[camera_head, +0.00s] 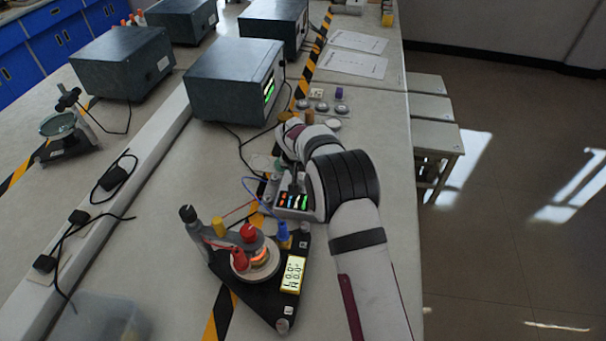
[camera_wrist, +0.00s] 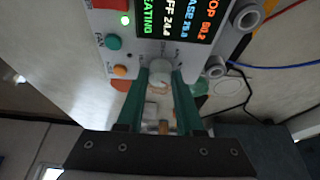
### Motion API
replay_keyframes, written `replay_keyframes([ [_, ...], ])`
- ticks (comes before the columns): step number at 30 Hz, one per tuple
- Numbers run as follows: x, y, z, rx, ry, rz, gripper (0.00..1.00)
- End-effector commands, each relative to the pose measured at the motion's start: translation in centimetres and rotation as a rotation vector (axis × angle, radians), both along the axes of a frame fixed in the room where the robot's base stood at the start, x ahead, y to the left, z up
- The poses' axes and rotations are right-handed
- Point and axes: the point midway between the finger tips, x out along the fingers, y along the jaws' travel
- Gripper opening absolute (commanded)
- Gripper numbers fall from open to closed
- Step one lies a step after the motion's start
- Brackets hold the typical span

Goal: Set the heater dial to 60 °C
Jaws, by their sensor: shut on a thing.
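The heater control box (camera_head: 293,200) sits on the bench beside my arm in the head view. In the wrist view, the control box's white face (camera_wrist: 92,34) fills the upper middle. Its dark display (camera_wrist: 172,22) shows rotated coloured lines for top, base and difference, plus a green "HEATING". The top value looks like 50.2, but the digits are small. The pale round dial (camera_wrist: 160,71) is at the box's near edge. My gripper (camera_wrist: 160,80) is shut on the dial, a green finger at each side. The dial's scale and pointer cannot be made out. My arm hides the gripper in the head view.
A black triangular rig (camera_head: 262,294) with red and blue terminals and a yellow display (camera_head: 292,274) stands in front of the box. A blue wire (camera_head: 248,186) and black cables run nearby. A large grey instrument (camera_head: 232,82) stands behind. Small pots (camera_head: 334,124) lie beyond my arm.

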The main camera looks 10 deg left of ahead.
Motion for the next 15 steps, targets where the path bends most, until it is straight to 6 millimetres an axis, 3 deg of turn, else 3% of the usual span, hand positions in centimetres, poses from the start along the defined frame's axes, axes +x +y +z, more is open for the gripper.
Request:
replay_keyframes([
  [15,0.0,0.12,-0.01,0.0,0.001,-0.186,0.0],
])
